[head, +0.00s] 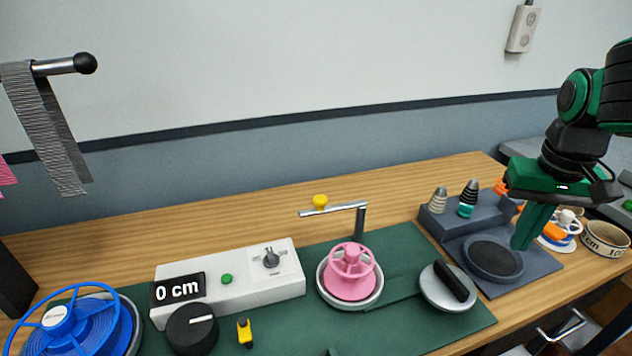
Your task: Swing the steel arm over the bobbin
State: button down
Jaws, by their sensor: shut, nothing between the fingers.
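The steel arm (334,209) is a thin horizontal bar on an upright post (360,222), with a yellow knob (320,201) near its left end. It stands behind the pink bobbin (351,272) and points left, so its free end is behind and left of the bobbin. The bobbin sits in a round grey dish on the green mat. My gripper (523,241) is shut and empty, pointing down at the right above the dark grey stand, well apart from the steel arm and the bobbin.
A white box (228,288) with a "0 cm" display stands left of the bobbin. A blue reel (82,327) is at the far left. A silver disc with a black handle (447,286) lies right of the bobbin. A grey stand (492,258) holds cone-shaped pieces. Straps hang at upper left.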

jog(key=w+a+r+n+t, duration=0.1)
jog(key=w+a+r+n, duration=0.35)
jog(key=w+a, duration=0.7)
jog(key=w+a+r+n, duration=0.1)
jog(key=a+r, duration=0.1)
jog(key=a, duration=0.6)
jog(key=w+a+r+n+t+y, duration=0.1)
jog(key=w+a+r, duration=0.1)
jog(key=a, duration=0.6)
jog(key=w+a+r+n+y, duration=0.1)
jog(key=w+a+r, duration=0.1)
jog(key=a, duration=0.6)
jog(key=shift+a+r+n+t, duration=0.3)
jog(key=shift+a+r+n, duration=0.05)
jog(key=shift+r, duration=0.05)
notch_tip(320, 180, down, 10)
jog(key=shift+s+d, duration=0.2)
jog(key=shift+s, duration=0.05)
